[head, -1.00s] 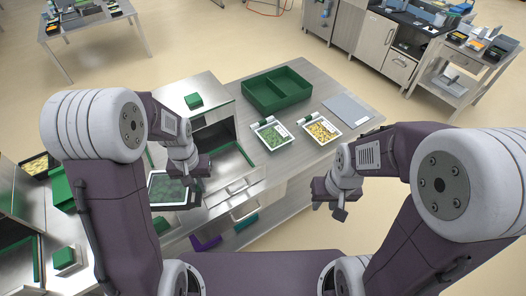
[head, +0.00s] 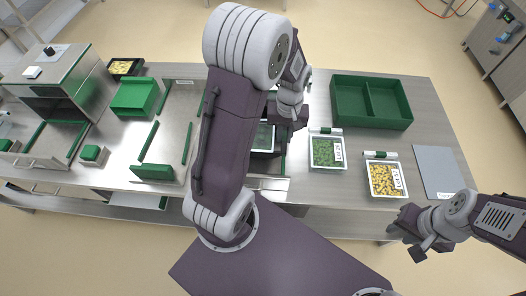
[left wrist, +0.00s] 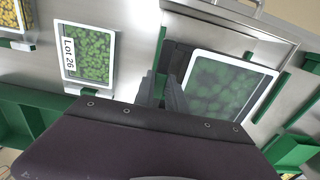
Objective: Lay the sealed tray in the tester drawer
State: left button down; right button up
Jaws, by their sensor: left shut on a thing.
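The sealed tray (head: 263,138), pale-rimmed with green contents under a dull film, is partly hidden by my left arm in the head view. In the left wrist view the tray (left wrist: 228,88) lies flat over the open steel tester drawer (left wrist: 225,22), between green strips. My left gripper (head: 292,122) is shut on the tray's edge. Its dark fingers (left wrist: 175,92) show at that edge. I cannot tell whether the tray touches the drawer floor. The drawer front (head: 270,184) shows beside my arm. My right gripper (head: 420,245) is off the bench's front edge, its jaw opening unclear.
A labelled tray of green pieces (head: 327,152) and one of yellow pieces (head: 385,180) lie right of the drawer. A green two-part bin (head: 371,102) stands behind them, a grey mat (head: 437,172) at the right. Another steel machine (head: 58,78) stands at the far left.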

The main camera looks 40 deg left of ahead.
pick_arm(q)
jog(key=f, duration=0.5)
jog(key=shift+a+f, duration=0.2)
jog(key=shift+f, duration=0.05)
notch_tip(320, 180, down, 3)
jog(key=shift+s+d+f+b, duration=0.1)
jog(key=shift+f+b, duration=0.1)
jog(key=shift+b, duration=0.2)
jog(key=shift+f, duration=0.3)
jog(key=c, duration=1.8)
grip_release()
jog(key=shift+f, duration=0.1)
jog(key=o, duration=0.4)
